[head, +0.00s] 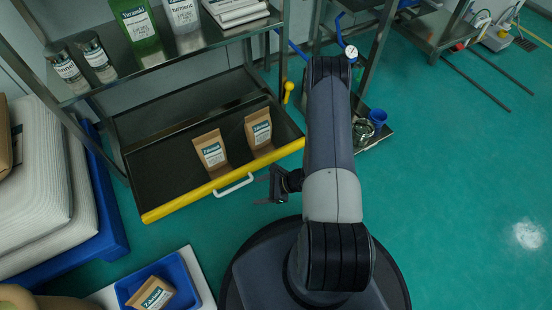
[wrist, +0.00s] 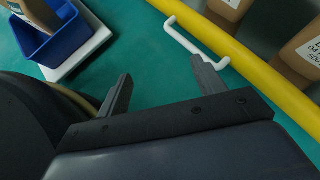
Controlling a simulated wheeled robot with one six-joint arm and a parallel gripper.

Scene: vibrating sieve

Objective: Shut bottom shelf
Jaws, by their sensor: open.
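The bottom shelf (head: 165,172) is a dark pull-out tray with a yellow front edge, and it stands pulled out from the rack. Its white handle (head: 233,185) is on the yellow front edge. The handle also shows at the top of the wrist view (wrist: 186,43). Two brown paper bags (head: 211,152) (head: 258,129) stand on the shelf near its front. My gripper (head: 264,189) is just right of the handle and apart from it. In the wrist view my gripper (wrist: 160,82) has its fingers spread with nothing between them, and the handle lies beyond the fingertips.
A blue bin (head: 172,270) with a brown bag in it stands on a white platform at the lower left. White sacks (head: 35,175) are stacked on a blue pallet at left. The upper shelf (head: 165,60) holds jars and packets. Green floor at right is mostly clear.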

